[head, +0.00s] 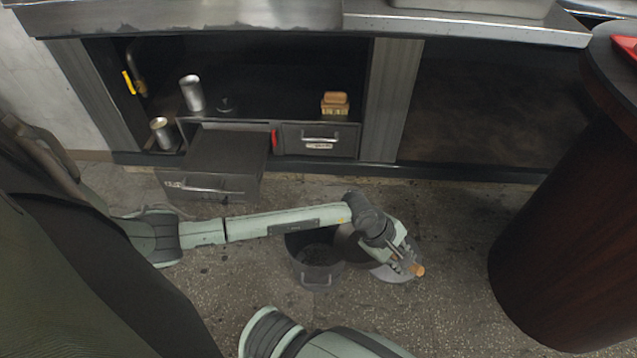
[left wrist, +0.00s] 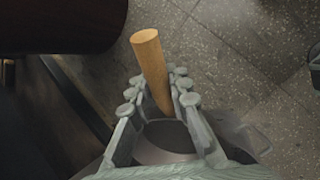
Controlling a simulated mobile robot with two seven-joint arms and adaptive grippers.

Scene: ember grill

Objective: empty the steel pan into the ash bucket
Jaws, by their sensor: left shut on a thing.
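My left gripper (head: 405,264) is shut on the wooden handle (left wrist: 150,62) of the steel pan. The light tan handle end also shows just past the fingers in the head view. The pan (head: 392,275) is a grey round shape just right of the ash bucket, partly hidden by my gripper; its grey rim and dark inside (left wrist: 168,135) show below the fingers in the left wrist view. What it holds cannot be made out. The ash bucket (head: 318,277) is dark, open and upright on the floor, partly behind my left arm. My right gripper is out of view.
An open drawer (head: 212,165) juts from the low cabinet behind my left arm. Metal cups (head: 192,93) and a small tan block (head: 335,103) are in the cabinet. A dark wooden round counter (head: 560,210) stands at right. Speckled floor (head: 450,215) between is clear.

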